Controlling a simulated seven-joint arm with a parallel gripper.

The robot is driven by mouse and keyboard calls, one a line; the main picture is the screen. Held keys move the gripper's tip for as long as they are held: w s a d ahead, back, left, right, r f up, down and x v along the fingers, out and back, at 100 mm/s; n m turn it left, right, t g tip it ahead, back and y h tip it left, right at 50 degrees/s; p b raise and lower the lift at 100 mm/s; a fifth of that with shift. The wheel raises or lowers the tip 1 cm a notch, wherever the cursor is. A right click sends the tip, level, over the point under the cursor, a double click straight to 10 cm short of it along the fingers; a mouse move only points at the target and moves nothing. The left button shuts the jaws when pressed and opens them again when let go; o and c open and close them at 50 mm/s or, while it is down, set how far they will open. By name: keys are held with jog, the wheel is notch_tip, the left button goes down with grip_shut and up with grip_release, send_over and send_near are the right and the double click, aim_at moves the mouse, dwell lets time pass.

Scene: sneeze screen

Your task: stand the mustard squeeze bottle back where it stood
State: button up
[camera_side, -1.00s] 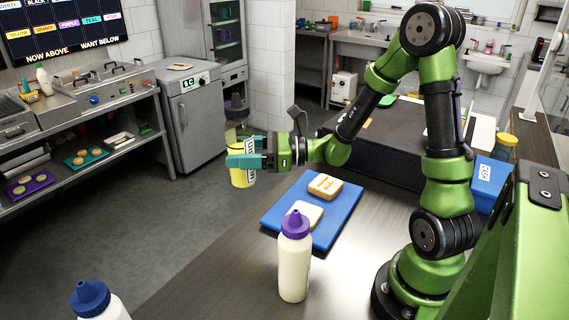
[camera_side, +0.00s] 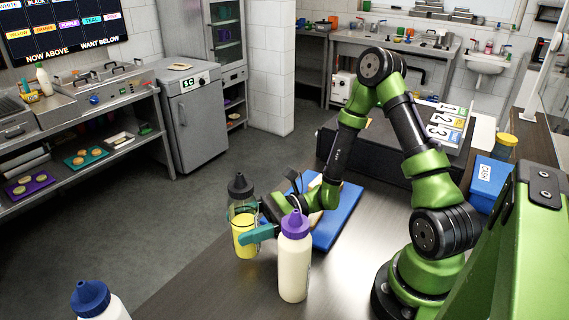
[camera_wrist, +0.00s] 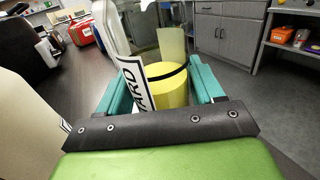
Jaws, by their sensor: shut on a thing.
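The mustard squeeze bottle (camera_side: 244,239) has a dark cap, clear upper walls and yellow contents low down. It looks upright, near the left edge of the counter (camera_side: 211,283). My gripper (camera_side: 247,230) is shut on its sides with teal fingers. In the wrist view the bottle (camera_wrist: 168,88) sits between both fingers (camera_wrist: 163,88), with a label ending in "ARD" on its left side. Whether its base touches the counter I cannot tell.
A cream bottle with a purple cap (camera_side: 294,268) stands close to the right of my gripper. A blue-capped bottle (camera_side: 96,301) is at the front left. A blue board (camera_side: 344,209) lies behind, partly hidden by my arm. The counter right of the purple-capped bottle is clear.

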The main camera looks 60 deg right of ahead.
jog(key=shift+f, duration=1.45)
jog(key=o, duration=1.3)
jog(key=shift+f, duration=0.15)
jog(key=shift+o, duration=0.2)
jog(key=shift+r, duration=0.2)
jog(key=v, duration=0.2)
jog(key=shift+s+d, duration=0.1)
jog(key=shift+d, duration=0.3)
notch_tip(320, 180, up, 7)
